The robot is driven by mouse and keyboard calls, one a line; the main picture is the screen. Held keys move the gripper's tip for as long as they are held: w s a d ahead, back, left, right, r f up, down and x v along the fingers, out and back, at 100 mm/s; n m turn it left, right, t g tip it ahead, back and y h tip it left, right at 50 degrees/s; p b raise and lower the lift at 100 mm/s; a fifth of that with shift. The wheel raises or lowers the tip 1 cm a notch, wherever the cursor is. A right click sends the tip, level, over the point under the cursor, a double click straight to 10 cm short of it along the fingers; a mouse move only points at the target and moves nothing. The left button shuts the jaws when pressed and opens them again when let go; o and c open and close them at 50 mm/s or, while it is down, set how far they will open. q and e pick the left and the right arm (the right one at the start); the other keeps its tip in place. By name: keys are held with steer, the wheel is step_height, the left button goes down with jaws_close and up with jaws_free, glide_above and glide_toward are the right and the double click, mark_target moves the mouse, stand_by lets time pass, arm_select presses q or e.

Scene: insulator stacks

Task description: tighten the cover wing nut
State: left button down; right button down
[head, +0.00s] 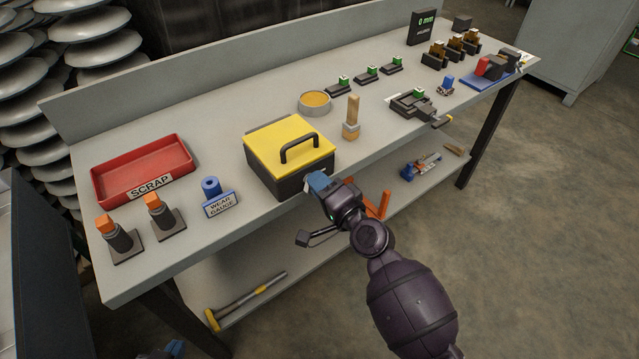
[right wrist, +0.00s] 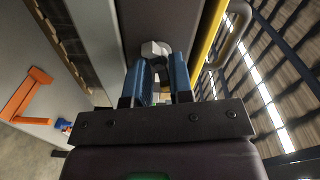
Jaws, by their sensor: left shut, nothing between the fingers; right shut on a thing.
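The box with a dark body (head: 290,184) and a yellow cover (head: 268,143) with a black handle stands at the front edge of the workbench. In the right wrist view, the pale wing nut (right wrist: 155,49) sits against the box's dark side, beside the yellow cover edge (right wrist: 208,38). My right gripper (head: 318,181) is at the box's front right corner; its blue fingers (right wrist: 166,75) are shut on the wing nut. The nut is hidden in the head view. My left gripper (head: 172,349) shows only as blue tips at the bottom edge, shut and empty, well below the bench.
On the bench (head: 230,120) are a red scrap tray (head: 140,172), a blue wear gauge (head: 221,204), orange-topped posts (head: 117,236), a round tin (head: 314,104) and a wooden-handled brush (head: 352,118). A lower shelf holds a yellow-headed tool (head: 245,301). Floor is clear at right.

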stand_by(0.3)
steer(key=c, duration=1.2)
jaws_free()
steer(key=v, duration=1)
steer(key=shift+s+d, duration=0.2)
steer(key=shift+s, duration=0.15)
steer(key=shift+o, duration=0.5)
